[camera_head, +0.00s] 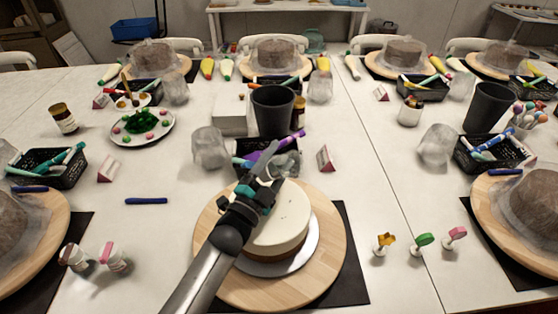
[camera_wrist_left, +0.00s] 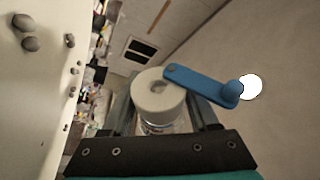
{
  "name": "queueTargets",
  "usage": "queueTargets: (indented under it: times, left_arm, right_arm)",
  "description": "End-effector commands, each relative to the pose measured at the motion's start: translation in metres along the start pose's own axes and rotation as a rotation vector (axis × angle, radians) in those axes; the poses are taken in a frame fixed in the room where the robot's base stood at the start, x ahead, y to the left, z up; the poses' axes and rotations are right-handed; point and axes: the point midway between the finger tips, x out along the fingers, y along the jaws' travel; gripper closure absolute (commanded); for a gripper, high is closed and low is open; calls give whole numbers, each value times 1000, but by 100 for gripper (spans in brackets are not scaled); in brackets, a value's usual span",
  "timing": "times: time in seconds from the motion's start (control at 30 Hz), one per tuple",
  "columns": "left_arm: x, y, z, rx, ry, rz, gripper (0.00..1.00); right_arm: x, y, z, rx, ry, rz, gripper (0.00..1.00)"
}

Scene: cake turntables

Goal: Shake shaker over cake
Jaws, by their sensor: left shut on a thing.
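The cake (camera_head: 288,216) has a white top and brown side. It sits on a silver board (camera_head: 305,255) on a round wooden turntable (camera_head: 328,260), front centre in the head view. My left gripper (camera_head: 262,180) is above the cake's upper left part. In the left wrist view, the gripper is shut on a shaker (camera_wrist_left: 158,97) with a round white top and a clear body below. A blue piece (camera_wrist_left: 205,86) extends from beside its top to the right; I cannot tell whether they are joined. I cannot make out the shaker clearly in the head view. My right gripper is out of view.
A black basket (camera_head: 242,147) of pens and a dark cup (camera_head: 273,110) stand behind the cake. Small stamps (camera_head: 423,243) stand to its right. Other wrapped cakes (camera_head: 530,205) sit around. A blue pen (camera_head: 146,201) lies left.

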Motion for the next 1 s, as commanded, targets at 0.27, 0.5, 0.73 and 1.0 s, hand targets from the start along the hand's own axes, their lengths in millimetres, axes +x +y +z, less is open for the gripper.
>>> queueTargets:
  times: [0.27,0.5,0.73,1.0]
  left_arm:
    - [4,-2,-9,1,2,-2,100]
    - [-2,-3,0,28,1,10,100]
    - [-17,-6,7,207,3,84,100]
    - [-10,4,3,210,4,85,100]
  right_arm:
    - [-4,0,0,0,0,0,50]
    - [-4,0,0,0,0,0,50]
    - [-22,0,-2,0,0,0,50]
    - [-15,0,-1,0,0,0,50]
